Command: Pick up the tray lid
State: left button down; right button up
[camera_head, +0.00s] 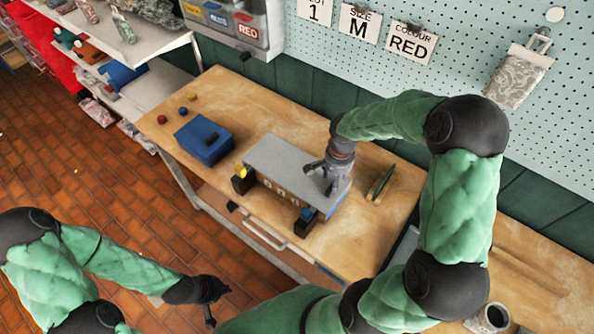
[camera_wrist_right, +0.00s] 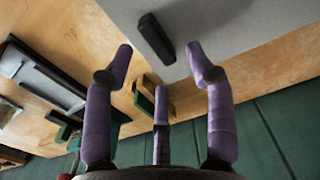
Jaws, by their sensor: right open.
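The tray lid (camera_head: 283,158) is a flat grey slab on top of a tray with small markings on its front (camera_head: 282,190), at the middle of the workbench. In the right wrist view the lid (camera_wrist_right: 235,35) fills the upper right and carries a short black handle (camera_wrist_right: 155,38). My right gripper (camera_head: 326,183) is over the lid's right end. Its purple fingers (camera_wrist_right: 162,75) are spread and empty, with the handle ahead, between the two outer fingertips. My left gripper (camera_head: 219,304) is dark, spread and empty, low over the floor left of the bench.
A blue box (camera_head: 204,140) and several small balls (camera_head: 183,111) lie left of the tray. A drawer handle (camera_head: 264,235) juts from the bench front. A mug (camera_head: 488,319) stands at lower right.

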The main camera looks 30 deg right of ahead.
jog(key=f, duration=0.3)
jog(key=shift+s+a+f, duration=0.2)
jog(key=shift+s+f, duration=0.1)
jog(key=shift+f, duration=0.65)
grip_shut()
